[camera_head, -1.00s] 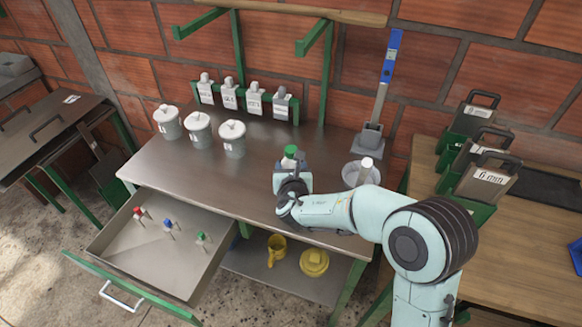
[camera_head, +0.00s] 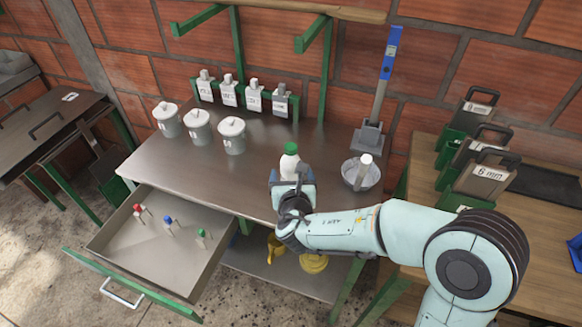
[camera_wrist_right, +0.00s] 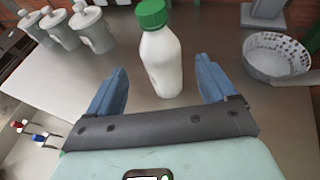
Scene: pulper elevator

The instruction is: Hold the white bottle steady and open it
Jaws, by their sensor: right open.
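The white bottle (camera_head: 289,162) with a green cap (camera_head: 291,147) stands upright on the metal table, near its front right. In the right wrist view the bottle (camera_wrist_right: 161,62) stands just beyond and between my right gripper's blue fingers, with the green cap (camera_wrist_right: 151,13) on top. My right gripper (camera_head: 291,178) is in front of the bottle, low over the table. The bottle's lower part is hidden by the gripper in the head view. My left gripper does not show.
A perforated grey bowl (camera_head: 360,175) with a white-topped item stands right of the bottle. Several lidded grey pots (camera_head: 197,125) stand at the back left. An open drawer (camera_head: 165,250) with small coloured tools is at the front left. The table between pots and bottle is clear.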

